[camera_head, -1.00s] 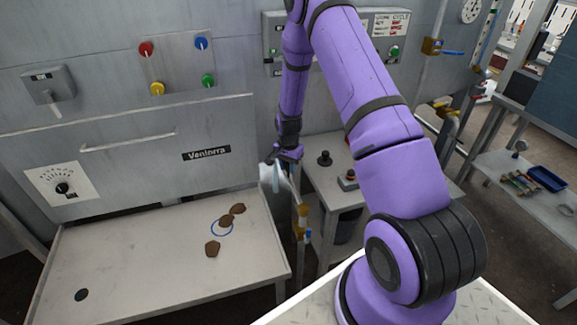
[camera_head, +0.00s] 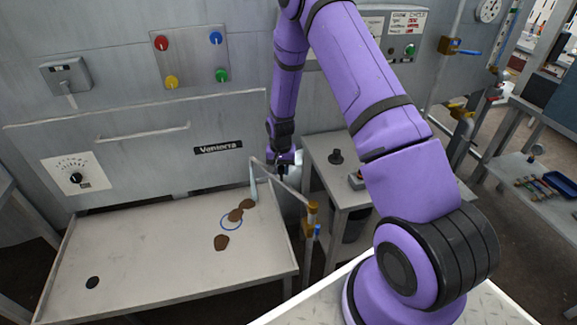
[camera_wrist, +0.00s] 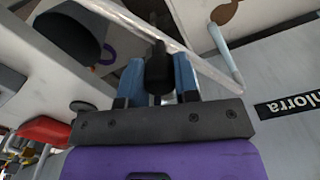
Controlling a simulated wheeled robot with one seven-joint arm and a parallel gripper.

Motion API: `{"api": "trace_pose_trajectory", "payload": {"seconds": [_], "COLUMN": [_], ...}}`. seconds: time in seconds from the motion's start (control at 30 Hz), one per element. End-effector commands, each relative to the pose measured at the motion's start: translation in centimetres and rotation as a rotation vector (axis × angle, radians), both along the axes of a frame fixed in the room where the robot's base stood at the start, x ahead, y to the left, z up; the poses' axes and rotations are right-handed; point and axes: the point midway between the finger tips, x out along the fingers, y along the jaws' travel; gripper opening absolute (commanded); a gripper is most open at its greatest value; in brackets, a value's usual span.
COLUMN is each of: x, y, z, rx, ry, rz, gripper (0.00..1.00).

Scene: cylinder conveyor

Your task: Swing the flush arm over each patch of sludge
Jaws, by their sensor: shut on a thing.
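The flush arm (camera_head: 288,187) is a thin grey pipe on a brass pivot post at the table's right edge. Its pale blue nozzle (camera_head: 253,188) hangs over the table's back right, close beside the rearmost sludge patch. My gripper (camera_head: 283,168) is shut on the flush arm's black handle (camera_wrist: 158,68), which shows between the blue fingers in the wrist view. Three brown sludge patches lie on the table: a rear one (camera_head: 247,204), a middle one (camera_head: 236,215) at a blue ring, and a front one (camera_head: 222,243). The nozzle also shows in the wrist view (camera_wrist: 226,56).
The pale table (camera_head: 150,265) has a dark round hole (camera_head: 92,282) at front left. A grey wall panel with coloured knobs stands behind it. A small side table (camera_head: 328,178) with a black knob stands to the right of the flush arm.

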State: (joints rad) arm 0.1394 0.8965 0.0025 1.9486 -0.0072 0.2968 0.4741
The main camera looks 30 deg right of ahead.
Motion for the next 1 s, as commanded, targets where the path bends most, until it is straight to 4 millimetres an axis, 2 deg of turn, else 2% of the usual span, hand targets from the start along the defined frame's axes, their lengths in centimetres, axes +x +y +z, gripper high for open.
{"api": "trace_pose_trajectory", "payload": {"seconds": [0.3, 0.8, 0.83, 0.9, 0.93, 1.0], "x": [-0.4, -0.5, -0.5, -0.5, -0.5, -0.5], "y": [1.8, 2.1, 2.1, 2.1, 2.1, 2.1], "z": [0.1, 0.1, 0.1, 0.0, 0.0, 0.0], "rx": [0.000, 0.000, 0.000, 0.000, 0.000, 0.000], "ry": [-0.001, -0.001, -0.001, -0.001, -0.001, -0.001], "rz": [0.116, 0.134, 0.134, 0.134, 0.133, 0.133], "gripper": [0.00, 0.00, 0.36, 0.52, 0.55, 0.55]}}
